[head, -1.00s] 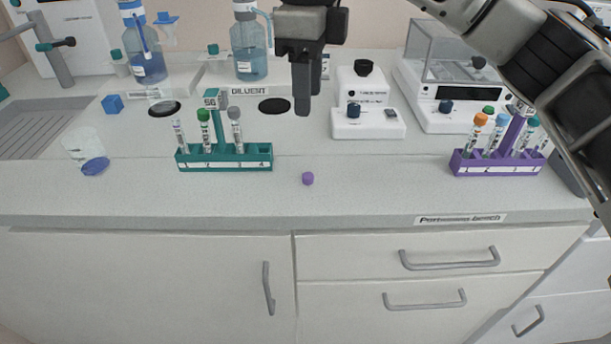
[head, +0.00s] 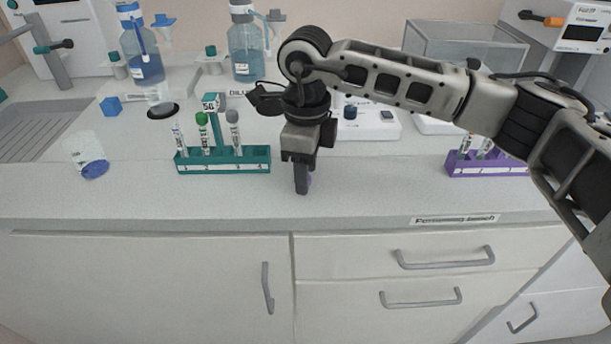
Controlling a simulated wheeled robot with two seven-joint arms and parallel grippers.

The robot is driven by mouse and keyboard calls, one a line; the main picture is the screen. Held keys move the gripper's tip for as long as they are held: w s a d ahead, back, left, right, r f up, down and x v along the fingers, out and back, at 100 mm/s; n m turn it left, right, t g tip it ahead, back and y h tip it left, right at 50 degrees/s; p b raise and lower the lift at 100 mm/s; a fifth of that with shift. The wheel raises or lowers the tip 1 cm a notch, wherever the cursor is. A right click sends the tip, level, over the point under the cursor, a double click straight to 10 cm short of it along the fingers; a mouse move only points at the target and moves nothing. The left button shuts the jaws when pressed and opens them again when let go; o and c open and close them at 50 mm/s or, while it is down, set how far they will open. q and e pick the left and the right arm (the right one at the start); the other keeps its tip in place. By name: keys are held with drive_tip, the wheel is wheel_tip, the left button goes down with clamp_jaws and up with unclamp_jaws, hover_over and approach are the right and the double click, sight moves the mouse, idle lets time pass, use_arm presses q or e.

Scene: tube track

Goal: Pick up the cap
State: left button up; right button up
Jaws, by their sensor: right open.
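The small purple cap (head: 309,180) lies on the bench top near the middle of the head view. It is mostly hidden behind a finger of my right gripper (head: 302,188). My right gripper points down at the cap, with its fingertips close to the bench surface. It is open; the fingers line up in this view, so I cannot see whether they stand around the cap or touch it. My left gripper is not in view.
A teal rack (head: 223,160) with several tubes stands left of my right gripper. A purple rack (head: 484,167) stands to the right, partly behind my right arm. The bench front is clear.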

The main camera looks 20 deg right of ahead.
drive_tip(key=shift+f, duration=0.35)
drive_tip(key=c, duration=0.8)
drive_tip(key=shift+r, duration=0.1)
